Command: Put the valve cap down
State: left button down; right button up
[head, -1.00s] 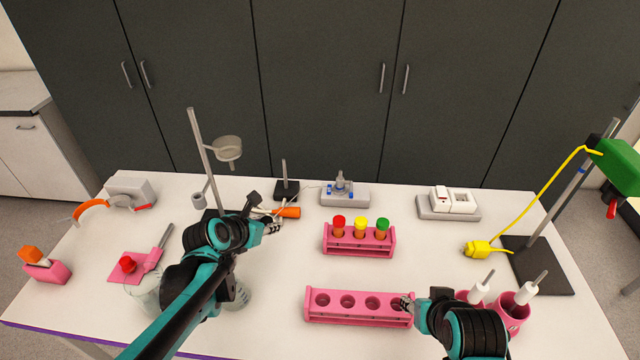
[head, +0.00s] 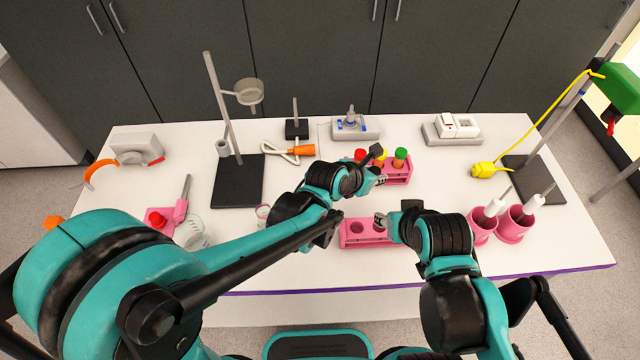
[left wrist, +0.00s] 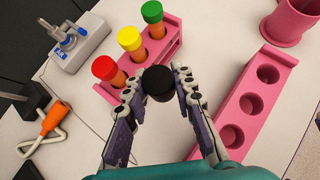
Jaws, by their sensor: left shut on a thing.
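The valve cap (left wrist: 159,83), a round black piece, sits between the fingertips of my left gripper (head: 381,178) in the left wrist view. The left gripper is shut on it. In that view the cap appears just in front of the pink rack (left wrist: 178,52) with red, yellow and green capped tubes. I cannot tell its height above the table. In the head view I cannot make out the cap. My right gripper (head: 381,219) is at the front pink rack (head: 352,242), partly hidden by its own arm; its finger opening is unclear.
Two pink cups (head: 517,226) with white-handled tools stand right of my right arm. A stand with a black base (head: 238,182), an orange-handled tool (head: 300,151) and a grey device (head: 355,128) are at the back. White table (head: 450,178) is bare right of the tube rack.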

pick_arm(q)
jog(key=w+a+f+b, duration=0.1)
jog(key=a+f, duration=0.1)
jog(key=a, duration=0.1)
jog(key=w+a+f+b, duration=0.1)
jog(key=w+a+f, duration=0.1)
jog(key=a, duration=0.2)
jog(key=w+a+f+b, duration=0.1)
jog(key=a+f, duration=0.2)
jog(key=shift+w+a, duration=0.15)
jog(key=shift+w, duration=0.05)
jog(key=shift+f+b, duration=1)
jog(key=shift+f, duration=1.05)
jog(key=shift+f+b, duration=0.35)
jog(key=shift+b, duration=0.05)
jog(key=shift+s+f, duration=0.15)
jog(key=shift+f, duration=0.05)
jog(key=shift+s, duration=0.1)
jog(key=c, duration=1.4)
grip_release()
jog(key=shift+o, duration=0.7)
jog(key=shift+f, duration=0.1)
